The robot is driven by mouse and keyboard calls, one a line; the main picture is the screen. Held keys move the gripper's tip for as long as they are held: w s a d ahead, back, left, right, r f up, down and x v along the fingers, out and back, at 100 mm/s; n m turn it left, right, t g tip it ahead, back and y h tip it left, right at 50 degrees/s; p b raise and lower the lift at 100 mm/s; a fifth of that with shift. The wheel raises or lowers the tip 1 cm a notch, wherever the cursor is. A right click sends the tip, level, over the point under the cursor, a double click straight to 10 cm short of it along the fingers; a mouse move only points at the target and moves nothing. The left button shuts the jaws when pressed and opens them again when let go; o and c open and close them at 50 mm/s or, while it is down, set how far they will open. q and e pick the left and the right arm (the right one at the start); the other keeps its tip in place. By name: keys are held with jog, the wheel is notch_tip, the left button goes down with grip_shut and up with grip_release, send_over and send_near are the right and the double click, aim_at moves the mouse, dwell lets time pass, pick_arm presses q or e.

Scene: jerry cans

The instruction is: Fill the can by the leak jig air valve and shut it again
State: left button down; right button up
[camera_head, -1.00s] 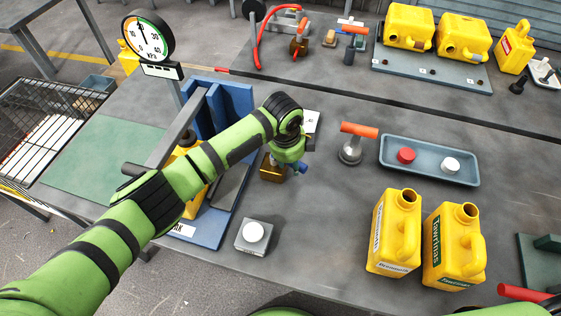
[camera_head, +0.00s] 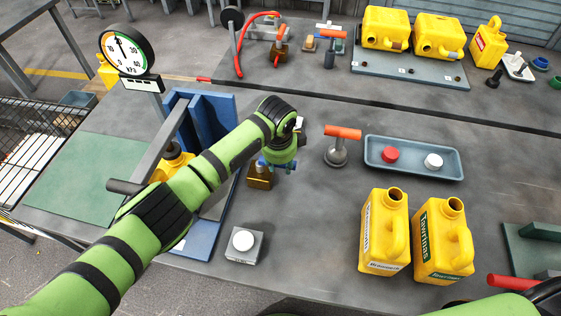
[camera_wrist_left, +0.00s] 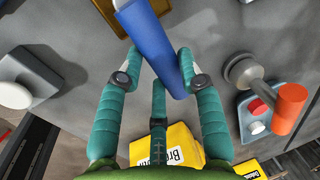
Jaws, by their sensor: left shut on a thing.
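My left gripper (camera_head: 281,163) is shut on the blue valve lever (camera_wrist_left: 152,50), which runs between its teal fingers in the left wrist view. The brass air valve (camera_head: 260,180) sits under the lever on the bench, partly hidden by the gripper. The blue leak jig (camera_head: 203,240) stands to its left. A yellow can (camera_head: 160,176) is in the jig, mostly hidden behind my arm. The round gauge (camera_head: 127,50) stands on a post over the jig; I cannot read its needle exactly. My right gripper is not in view.
Two yellow cans (camera_head: 383,235) stand front right. Bare bench lies between.

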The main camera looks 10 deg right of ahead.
pick_arm(q)
jog(key=shift+w+a+r, duration=0.1)
jog(key=shift+w, duration=0.05)
jog(key=c, duration=0.8)
grip_release()
jog(key=r, duration=0.4)
jog(key=s+r, duration=0.1)
jog(key=r, duration=0.2)
jog(key=s+r, duration=0.1)
jog(key=r, duration=0.3)
jog(key=shift+s+a+r, duration=0.15)
jog(key=shift+a+r, duration=0.2)
jog(key=shift+a, duration=0.05)
